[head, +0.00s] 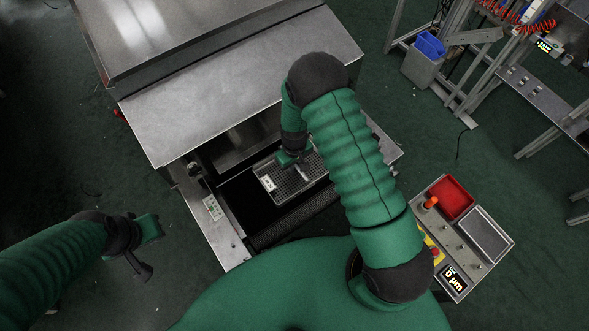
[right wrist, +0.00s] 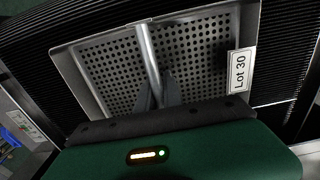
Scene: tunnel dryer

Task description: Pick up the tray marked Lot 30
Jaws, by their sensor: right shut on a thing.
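The perforated metal tray (head: 312,172) lies on the black belt at the mouth of the dryer. In the right wrist view the tray (right wrist: 95,70) carries a white label reading Lot 30 (right wrist: 240,72) and a metal bar handle (right wrist: 149,52) across its middle. My right gripper (head: 300,168) is over the tray; in the right wrist view its dark fingers (right wrist: 158,92) are shut on the bar handle. My left gripper (head: 148,250) hangs at the left, away from the dryer; its jaw gap does not show clearly.
The dryer's steel hood (head: 230,95) stands above and behind the belt (head: 243,203). A control panel (head: 212,208) is on the left rail. At the right are a console with a red bin (head: 453,197) and an orange-topped lever. Green floor is clear at the left.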

